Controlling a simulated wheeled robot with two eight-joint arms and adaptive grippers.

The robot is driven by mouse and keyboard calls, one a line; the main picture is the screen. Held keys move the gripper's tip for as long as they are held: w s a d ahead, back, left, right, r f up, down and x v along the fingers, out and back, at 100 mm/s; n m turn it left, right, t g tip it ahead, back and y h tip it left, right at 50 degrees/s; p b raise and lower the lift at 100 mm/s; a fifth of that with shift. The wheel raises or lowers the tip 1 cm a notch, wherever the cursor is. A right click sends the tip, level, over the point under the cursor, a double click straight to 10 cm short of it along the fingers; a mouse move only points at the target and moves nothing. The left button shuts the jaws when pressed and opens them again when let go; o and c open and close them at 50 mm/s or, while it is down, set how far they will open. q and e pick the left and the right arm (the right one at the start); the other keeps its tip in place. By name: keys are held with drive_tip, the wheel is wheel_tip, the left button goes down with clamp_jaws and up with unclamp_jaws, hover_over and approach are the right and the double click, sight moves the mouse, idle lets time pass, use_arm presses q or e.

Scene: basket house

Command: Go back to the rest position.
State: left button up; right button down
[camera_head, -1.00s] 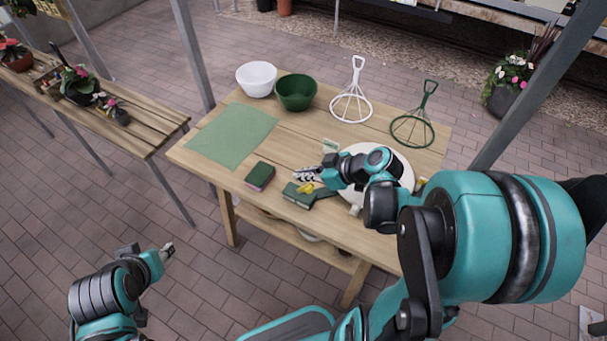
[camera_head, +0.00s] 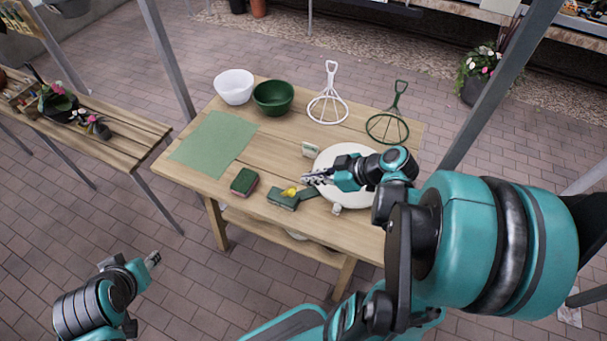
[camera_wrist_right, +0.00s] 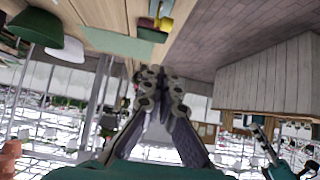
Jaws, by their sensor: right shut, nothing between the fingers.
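My right gripper (camera_head: 312,179) is over the near right part of the wooden table (camera_head: 272,155) in the head view. Its fingers are together with nothing between them, and they also show shut in the right wrist view (camera_wrist_right: 160,75). It is in front of the round white turntable-like disc (camera_head: 330,160), partly hiding it. My left gripper (camera_head: 152,259) is low at the left, away from the table, over the paved floor. Its fingers are too small to judge.
On the table are a green mat (camera_head: 215,140), a white bowl (camera_head: 234,86), a green bowl (camera_head: 273,97), white (camera_head: 328,105) and green (camera_head: 388,125) wire stands and sponges (camera_head: 244,181) (camera_head: 283,199). A second slatted table (camera_head: 105,145) is at left. Metal posts (camera_head: 168,60) stand around.

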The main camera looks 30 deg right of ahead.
idle(0.5)
drive_tip(key=s+a+r+m+h+b, duration=0.1)
drive_tip(key=s+a+r+m+h, duration=0.2)
drive_tip(key=s+a+m+h, duration=0.2)
drive_tip(key=a+m+h, duration=0.1)
drive_tip(key=a+m, duration=0.2)
drive_tip(key=shift+g+b, duration=0.3)
drive_tip(key=shift+g, duration=0.1)
drive_tip(key=shift+d, duration=0.1)
idle(0.7)
